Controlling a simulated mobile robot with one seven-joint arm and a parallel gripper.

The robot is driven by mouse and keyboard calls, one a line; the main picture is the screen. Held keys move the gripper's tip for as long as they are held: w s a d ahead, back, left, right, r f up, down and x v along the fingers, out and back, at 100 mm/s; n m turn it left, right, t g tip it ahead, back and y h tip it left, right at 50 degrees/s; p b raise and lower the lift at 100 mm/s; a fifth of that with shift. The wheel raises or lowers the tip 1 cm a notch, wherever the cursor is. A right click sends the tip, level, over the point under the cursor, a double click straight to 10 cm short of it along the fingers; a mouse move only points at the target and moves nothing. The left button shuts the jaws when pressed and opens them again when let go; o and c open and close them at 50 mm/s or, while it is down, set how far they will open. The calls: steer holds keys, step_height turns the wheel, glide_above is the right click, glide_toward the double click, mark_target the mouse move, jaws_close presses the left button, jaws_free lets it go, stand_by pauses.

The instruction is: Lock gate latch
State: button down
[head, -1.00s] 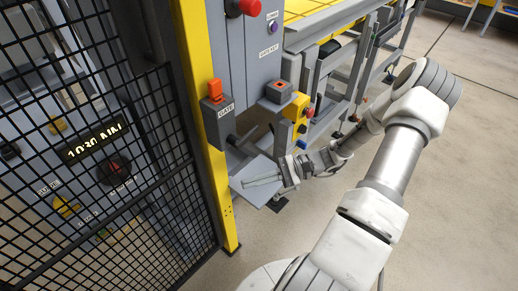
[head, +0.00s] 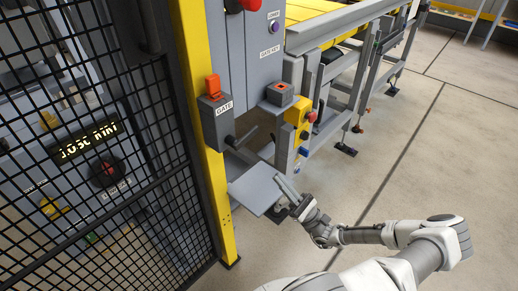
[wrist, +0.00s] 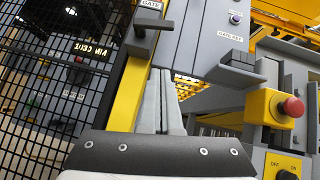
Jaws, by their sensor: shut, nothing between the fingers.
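The gate latch is a grey box (head: 215,120) labelled GATE on the yellow post, with an orange block on top. Its dark lever (head: 243,138) sticks out to the right. The black mesh gate (head: 100,190) stands left of the post. My gripper (head: 279,179) is below and right of the lever, apart from it, beside a grey plate. In the wrist view my gripper (wrist: 160,72) has its fingers together, pointing up, with nothing between them.
A flat grey plate (head: 255,188) juts out under the latch. A GATE KEY box (head: 281,93) and a yellow button box (head: 298,115) are to the right. The wrist view shows a red button (wrist: 293,106). Open floor (head: 420,170) lies to the right.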

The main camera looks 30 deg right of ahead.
steer(key=shift+d, duration=0.1)
stand_by(0.3)
steer(key=b, duration=0.1)
glide_toward(256, 132)
steer(key=w+a+r, duration=0.3)
steer(key=w, duration=0.2)
steer(key=shift+a, duration=0.2)
steer(key=shift+w+d+r+n+g+y+p, duration=0.1)
steer(key=shift+r+n+g+y+p, duration=0.15)
steer(key=shift+n+g+y+p, duration=0.6)
steer(key=n+g+y+p, duration=0.1)
steer(key=n, duration=0.1)
steer(key=r+n+g+y+p, duration=0.1)
steer(key=n+g, duration=0.1)
steer(key=n, duration=0.1)
steer(key=r+n+g+y+p, duration=0.1)
steer(key=n, duration=0.1)
steer(key=shift+w+d+r+n+g+y, duration=0.1)
steer(key=shift+d+r+n+g+y, duration=0.15)
steer(key=shift+d+g, duration=0.1)
step_height(256, 132, up, 5)
steer(key=s+a+n+g+h+p, duration=0.1)
steer(key=a+n+g+h+p, duration=0.1)
steer(key=n+g+p, duration=0.7)
steer(key=shift+a+r+n+h+p, duration=0.3)
steer(key=shift+n+p, duration=0.35)
steer(key=shift+n, duration=1.35)
steer(key=shift+a+f, duration=0.1)
